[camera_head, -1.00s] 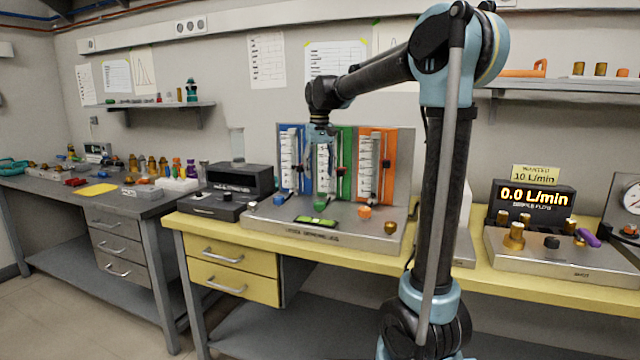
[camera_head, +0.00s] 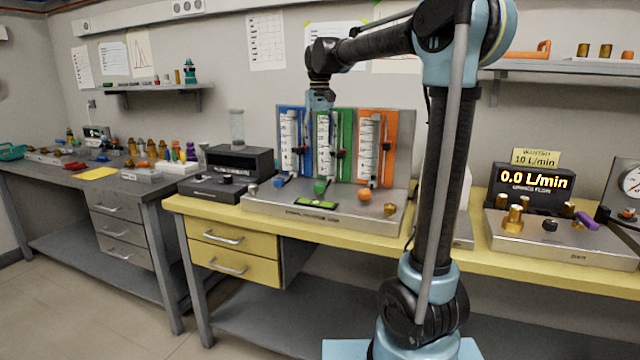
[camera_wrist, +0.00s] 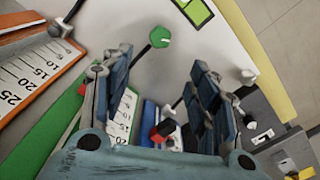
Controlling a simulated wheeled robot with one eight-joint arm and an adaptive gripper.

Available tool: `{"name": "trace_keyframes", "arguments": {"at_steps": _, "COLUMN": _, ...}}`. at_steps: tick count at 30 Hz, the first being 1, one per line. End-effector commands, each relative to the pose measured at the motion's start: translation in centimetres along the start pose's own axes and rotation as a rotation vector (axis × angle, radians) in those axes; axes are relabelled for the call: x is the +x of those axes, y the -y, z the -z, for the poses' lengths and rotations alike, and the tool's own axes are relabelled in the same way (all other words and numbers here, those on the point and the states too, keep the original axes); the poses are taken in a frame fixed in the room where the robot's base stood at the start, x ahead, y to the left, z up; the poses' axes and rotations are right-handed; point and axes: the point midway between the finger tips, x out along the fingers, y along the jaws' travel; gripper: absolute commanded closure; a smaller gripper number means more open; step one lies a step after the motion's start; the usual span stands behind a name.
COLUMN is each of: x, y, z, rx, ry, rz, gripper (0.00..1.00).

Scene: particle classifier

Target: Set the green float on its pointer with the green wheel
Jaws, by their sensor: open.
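The green wheel (camera_head: 320,186) stands on the front of the metal base, below the green panel (camera_head: 345,145) with its white scale (camera_head: 322,135). In the wrist view the green wheel (camera_wrist: 159,37) lies beyond the fingertips, on a dark stem. My gripper (camera_head: 318,100) is at the top of the green panel in the head view. In the wrist view my gripper (camera_wrist: 150,72) is open, its two blue fingers spread apart with nothing held between them. The green float and its pointer cannot be made out clearly; the gripper covers part of the scale in the wrist view.
The blue wheel (camera_head: 279,182) and orange wheel (camera_head: 365,194) flank the green wheel closely. A green level vial (camera_head: 317,202) lies in front on the base. A flow display (camera_head: 532,180) reads 0.0 L/min, with a "10 L/min" card (camera_head: 535,158) above it.

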Motion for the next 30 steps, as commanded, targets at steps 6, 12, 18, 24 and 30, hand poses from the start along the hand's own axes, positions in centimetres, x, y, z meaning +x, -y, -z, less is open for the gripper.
{"name": "trace_keyframes", "arguments": {"at_steps": 6, "x": 3.8, "y": 0.0, "z": 0.0, "rx": 0.0, "ry": 0.0, "rz": 0.0, "gripper": 0.46}}
{"name": "trace_keyframes", "arguments": {"at_steps": 12, "x": 7.3, "y": 0.0, "z": 0.0, "rx": 0.0, "ry": 0.0, "rz": 0.0, "gripper": 0.46}}
{"name": "trace_keyframes", "arguments": {"at_steps": 18, "x": 10.8, "y": 0.0, "z": 0.0, "rx": 0.0, "ry": 0.0, "rz": 0.0, "gripper": 0.46}}
{"name": "trace_keyframes", "arguments": {"at_steps": 24, "x": 13.8, "y": 0.0, "z": 0.0, "rx": 0.0, "ry": 0.0, "rz": 0.0, "gripper": 0.46}}
{"name": "trace_keyframes", "arguments": {"at_steps": 30, "x": 15.4, "y": 0.0, "z": 0.0, "rx": 0.0, "ry": 0.0, "rz": 0.0, "gripper": 0.46}}
